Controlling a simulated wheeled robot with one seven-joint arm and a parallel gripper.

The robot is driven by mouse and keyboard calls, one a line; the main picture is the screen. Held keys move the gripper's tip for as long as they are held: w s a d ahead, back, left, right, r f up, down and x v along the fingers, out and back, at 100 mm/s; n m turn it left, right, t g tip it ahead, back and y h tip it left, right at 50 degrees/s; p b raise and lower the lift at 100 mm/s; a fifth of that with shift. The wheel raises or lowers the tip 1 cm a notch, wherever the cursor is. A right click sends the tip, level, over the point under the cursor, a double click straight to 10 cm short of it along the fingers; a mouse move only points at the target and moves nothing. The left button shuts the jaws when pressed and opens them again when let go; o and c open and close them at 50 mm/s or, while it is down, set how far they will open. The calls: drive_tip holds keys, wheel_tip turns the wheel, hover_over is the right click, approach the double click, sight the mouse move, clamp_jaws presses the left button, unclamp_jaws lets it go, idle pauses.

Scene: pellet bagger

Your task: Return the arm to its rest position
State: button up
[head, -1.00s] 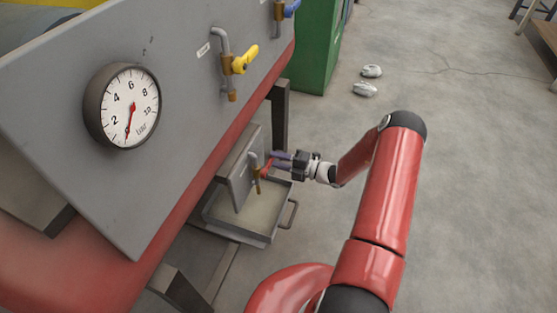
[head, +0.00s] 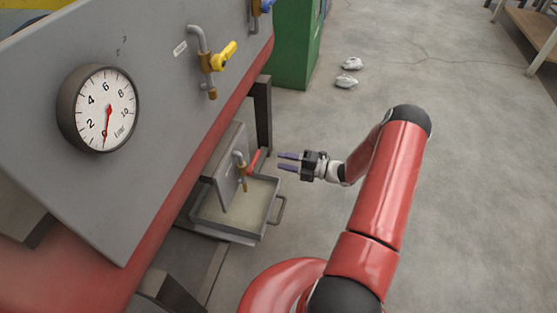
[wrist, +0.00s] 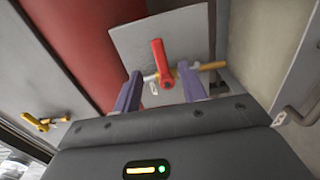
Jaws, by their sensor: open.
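My gripper (head: 289,160) is open and empty, its two purple-grey fingers pointing left toward the low valve. A gap of floor shows between the fingertips and the red valve handle (head: 254,161) in the head view. In the wrist view my gripper (wrist: 160,92) has its fingers spread either side of the red handle (wrist: 162,62), which lies beyond them. My red arm reaches out from the bottom of the head view, bent at the elbow.
A shallow tray (head: 265,232) with a side handle sits below the red-handled valve. A sloped grey panel carries a pressure gauge (head: 106,109), its needle near 0, and a yellow-handled valve (head: 224,56). A green cabinet (head: 295,50) stands behind.

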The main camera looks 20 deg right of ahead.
idle(0.4)
drive_tip(key=s+a+r+n+g+h, duration=0.2)
drive_tip(key=s+a+r+n+g, duration=0.2)
drive_tip(key=r+n, duration=0.35)
drive_tip(key=s+a+r+n+g+h, duration=0.2)
drive_tip(key=s+a+r+n+g, duration=0.15)
drive_tip(key=r+n, duration=0.4)
drive_tip(key=s+a+r+n+g+h, duration=0.2)
drive_tip(key=s+a+r+n+g, duration=0.15)
drive_tip(key=r+n, duration=0.4)
drive_tip(key=s+r+n+t+h, duration=0.3)
drive_tip(key=s+r+n+h, duration=0.1)
drive_tip(key=s+n, duration=0.4)
drive_tip(key=s+r+n+t+h, duration=0.3)
drive_tip(key=s+r+n, duration=0.4)
drive_tip(key=n, duration=0.6)
drive_tip(key=shift+s+d+h, duration=0.4)
drive_tip(key=shift+s+h, duration=0.4)
drive_tip(key=shift+s, duration=0.25)
